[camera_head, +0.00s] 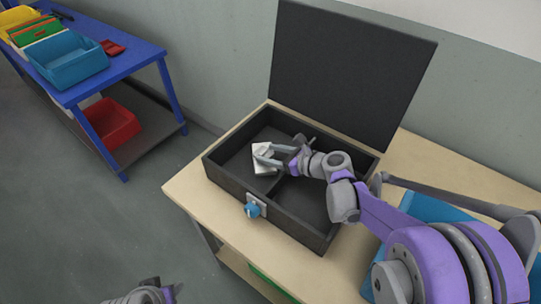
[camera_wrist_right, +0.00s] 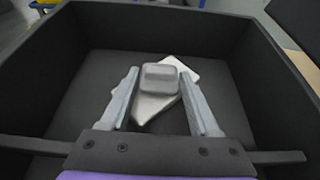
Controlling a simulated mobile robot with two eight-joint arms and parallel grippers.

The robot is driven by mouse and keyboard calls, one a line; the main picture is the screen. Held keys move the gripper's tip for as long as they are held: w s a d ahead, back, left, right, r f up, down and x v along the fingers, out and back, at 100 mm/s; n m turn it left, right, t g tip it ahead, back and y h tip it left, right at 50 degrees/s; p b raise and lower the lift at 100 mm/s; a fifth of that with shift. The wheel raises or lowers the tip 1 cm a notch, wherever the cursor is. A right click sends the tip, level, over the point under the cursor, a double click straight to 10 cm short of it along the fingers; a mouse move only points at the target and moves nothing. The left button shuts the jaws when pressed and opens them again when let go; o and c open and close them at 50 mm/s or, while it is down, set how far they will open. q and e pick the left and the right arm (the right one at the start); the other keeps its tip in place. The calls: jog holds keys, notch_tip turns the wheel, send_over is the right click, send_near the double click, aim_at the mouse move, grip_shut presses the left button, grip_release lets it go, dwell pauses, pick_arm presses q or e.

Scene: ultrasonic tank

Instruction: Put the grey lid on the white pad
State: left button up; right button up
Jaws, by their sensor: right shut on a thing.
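The white pad (camera_head: 262,167) lies on the floor of the open black box, left of a low divider; it also shows in the right wrist view (camera_wrist_right: 150,109). My right gripper (camera_head: 267,153) reaches into the box over the pad. In the right wrist view its two fingers (camera_wrist_right: 158,76) are shut on the small grey lid (camera_wrist_right: 160,78), a rounded block. The lid appears over the pad and covers its middle. I cannot tell whether it touches the pad. In the head view the fingers partly hide the lid. Part of my left arm shows at the bottom edge; its jaws cannot be made out.
The black box (camera_head: 225,175) stands on a wooden table (camera_head: 205,206), its hinged cover (camera_head: 345,75) upright at the back. A blue latch (camera_head: 254,209) is on its front. A blue bench (camera_head: 118,68) with a blue bin (camera_head: 68,60) stands at the left, a red bin (camera_head: 112,122) below.

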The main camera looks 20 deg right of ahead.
jog(key=shift+f, duration=0.35)
jog(key=o, duration=1.4)
jog(key=shift+r, duration=0.2)
jog(key=p+v, duration=0.1)
jog(key=v, duration=1.1)
